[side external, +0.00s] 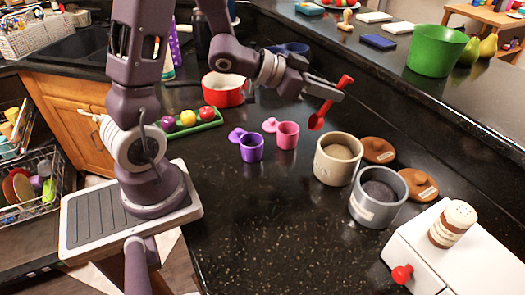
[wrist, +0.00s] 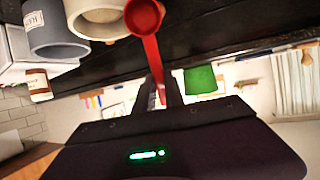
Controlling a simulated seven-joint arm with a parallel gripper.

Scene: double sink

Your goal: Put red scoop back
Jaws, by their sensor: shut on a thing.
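My gripper (side external: 327,90) is shut on the handle of the red scoop (side external: 317,121) and holds it in the air, bowl hanging downward. In the side external view the scoop is just up and left of the beige canister (side external: 337,158), which is open and filled with a light powder. The wrist view shows the scoop (wrist: 144,17) with its handle between my fingers (wrist: 160,92). The grey canister (side external: 378,196) beside the beige one is open with dark contents. Two brown lids (side external: 378,150) (side external: 418,184) lie on the counter to the right of the canisters.
Purple (side external: 251,148) and pink (side external: 287,135) cups stand left of the canisters. A red pot (side external: 223,90) and a green fruit tray (side external: 192,124) are further left. A white drawer box (side external: 455,250) with a shaker (side external: 453,223) stands front right. The front middle counter is clear.

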